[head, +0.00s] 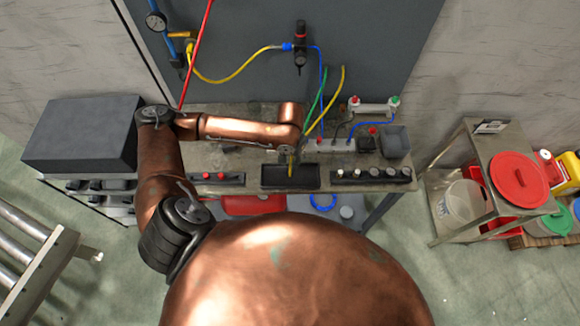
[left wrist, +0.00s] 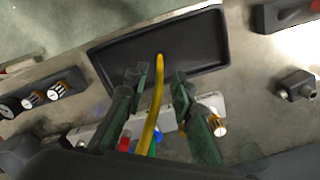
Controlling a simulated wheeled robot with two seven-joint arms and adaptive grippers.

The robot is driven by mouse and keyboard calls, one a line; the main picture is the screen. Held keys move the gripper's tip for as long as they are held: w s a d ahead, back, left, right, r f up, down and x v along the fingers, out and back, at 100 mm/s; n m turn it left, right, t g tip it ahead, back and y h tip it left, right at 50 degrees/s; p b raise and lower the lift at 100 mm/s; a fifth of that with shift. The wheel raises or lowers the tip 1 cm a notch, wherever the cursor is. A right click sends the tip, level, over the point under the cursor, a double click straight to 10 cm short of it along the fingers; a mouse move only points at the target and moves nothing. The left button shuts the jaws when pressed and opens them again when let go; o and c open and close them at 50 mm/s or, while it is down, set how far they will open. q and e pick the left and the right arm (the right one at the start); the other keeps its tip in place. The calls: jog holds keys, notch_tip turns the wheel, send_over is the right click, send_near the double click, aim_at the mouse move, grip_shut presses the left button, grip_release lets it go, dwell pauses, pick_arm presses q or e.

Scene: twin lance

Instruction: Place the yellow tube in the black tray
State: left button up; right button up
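The black tray (head: 272,184) lies on the workbench near its front edge, below my left gripper. In the left wrist view the tray (left wrist: 115,63) fills the top middle. The yellow tube (left wrist: 155,100) runs between the two green fingers of my left gripper (left wrist: 158,85), with gaps visible beside it. The tube's end shows over the tray; I cannot tell whether it touches the floor. In the head view the yellow tube (head: 328,110) curves down to the gripper (head: 291,158). The left gripper is open. My right gripper is not in view.
A block with red knobs (head: 217,178) stands left of the tray, and a block with several black-and-silver knobs (head: 372,175) stands right. Green (head: 317,92) and blue (head: 320,65) tubes hang beside the yellow one. A grey bin (head: 394,142) is at the bench's right end.

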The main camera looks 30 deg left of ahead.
pick_arm(q)
notch_tip(320, 180, up, 8)
jog(key=shift+f, duration=0.25)
